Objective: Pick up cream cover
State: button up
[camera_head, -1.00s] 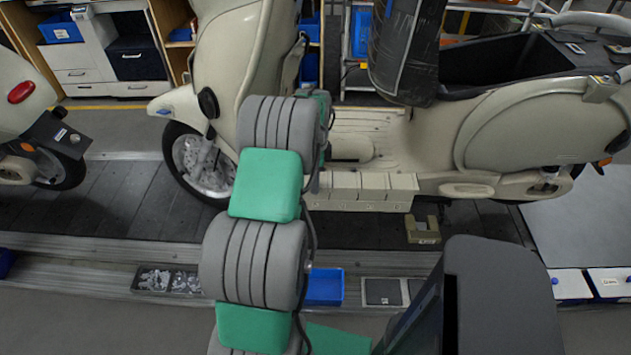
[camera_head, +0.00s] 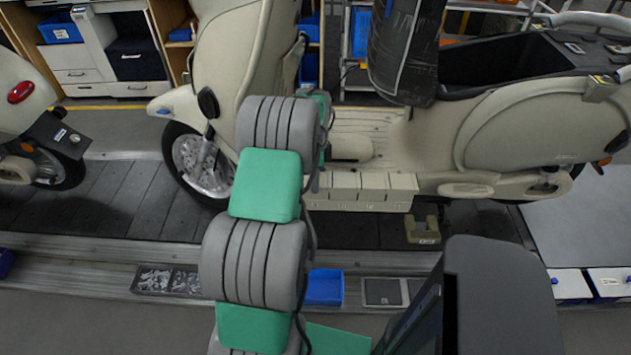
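A cream scooter (camera_head: 500,135) stands on the dark slat conveyor (camera_head: 115,205). Its cream side panel (camera_head: 535,120) is at the right, and a row of cream blocks (camera_head: 360,190) runs along its lower edge. A small cream-tan notched piece (camera_head: 423,236) sits low on the conveyor below the scooter. I cannot tell which cream part is the cover. My grey and green arm reaches up in front of the scooter's front part and hides some of it. My gripper cannot be made out; the end of the arm is hidden behind its own links.
Another cream scooter (camera_head: 20,120) is at the left edge. Small-parts trays (camera_head: 165,281) and a blue bin (camera_head: 325,287) line the conveyor's near edge. Drawers (camera_head: 105,77) and shelves stand behind. A grey-topped table (camera_head: 585,225) is at the right.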

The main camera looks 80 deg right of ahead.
jog(key=shift+r, duration=0.1)
notch_tip(320, 180, up, 7)
jog(key=shift+f+b, duration=0.1)
jog(key=shift+b, duration=0.35)
jog(key=s+a+b, duration=0.1)
jog(key=s+a, duration=0.2)
jog(key=s, duration=0.5)
jog(key=s+a+b, duration=0.1)
jog(key=s+a, duration=0.2)
jog(key=s, duration=0.6)
jog(key=shift+a+b, duration=0.25)
jog(key=shift+b, duration=0.1)
jog(key=shift+w, duration=0.1)
notch_tip(320, 180, up, 7)
jog(key=p, duration=0.5)
